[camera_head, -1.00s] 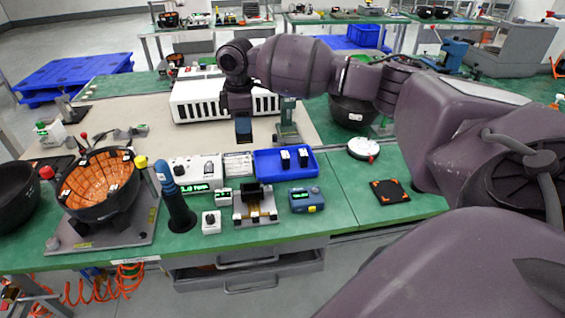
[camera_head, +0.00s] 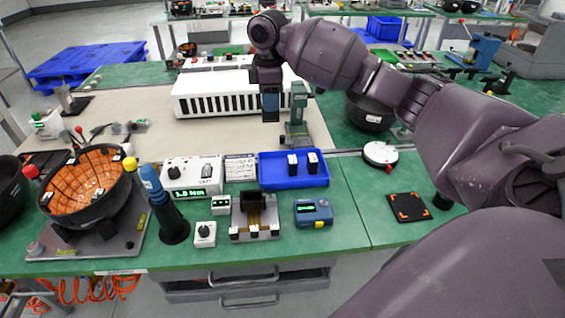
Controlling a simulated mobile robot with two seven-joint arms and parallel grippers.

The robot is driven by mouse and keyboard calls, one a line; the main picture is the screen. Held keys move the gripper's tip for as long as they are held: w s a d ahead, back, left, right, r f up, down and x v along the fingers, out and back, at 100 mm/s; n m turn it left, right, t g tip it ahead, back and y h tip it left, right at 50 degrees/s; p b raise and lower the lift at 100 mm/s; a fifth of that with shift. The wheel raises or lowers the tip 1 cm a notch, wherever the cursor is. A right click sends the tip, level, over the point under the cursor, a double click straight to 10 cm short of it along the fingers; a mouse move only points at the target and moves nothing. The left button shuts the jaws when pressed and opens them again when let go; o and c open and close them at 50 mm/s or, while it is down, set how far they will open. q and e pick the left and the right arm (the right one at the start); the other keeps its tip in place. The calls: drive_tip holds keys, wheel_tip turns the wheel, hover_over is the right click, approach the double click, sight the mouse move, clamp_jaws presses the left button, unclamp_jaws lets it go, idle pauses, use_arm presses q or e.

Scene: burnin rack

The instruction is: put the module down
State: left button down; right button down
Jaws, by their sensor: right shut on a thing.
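My right gripper (camera_head: 270,105) points down in front of the white slotted rack (camera_head: 212,96), above the beige mat. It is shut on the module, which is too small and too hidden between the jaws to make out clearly. The gripper hangs behind the blue tray (camera_head: 265,183), apart from it. Two small dark modules with white faces, a left one (camera_head: 292,165) and a right one (camera_head: 313,161), stand in the tray. A dark fixture with a brass-coloured middle (camera_head: 254,216) sits in front of the tray. My left gripper is not in view.
A green press-like stand (camera_head: 297,118) is just right of the gripper. A white instrument (camera_head: 192,178), a blue meter (camera_head: 313,212) and a dark blue-topped cylinder (camera_head: 164,205) crowd the front.

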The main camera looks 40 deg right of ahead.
wheel_tip(320, 180, down, 18)
drive_tip(key=b, duration=0.3)
drive_tip(key=shift+f, duration=0.15)
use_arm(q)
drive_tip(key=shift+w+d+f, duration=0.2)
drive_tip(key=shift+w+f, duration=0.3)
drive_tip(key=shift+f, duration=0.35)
use_arm(e)
drive_tip(key=shift+f, duration=0.15)
drive_tip(key=c, duration=1)
unclamp_jaws()
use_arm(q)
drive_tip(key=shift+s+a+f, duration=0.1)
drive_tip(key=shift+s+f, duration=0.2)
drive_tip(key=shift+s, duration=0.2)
use_arm(e)
drive_tip(key=shift+o, duration=0.5)
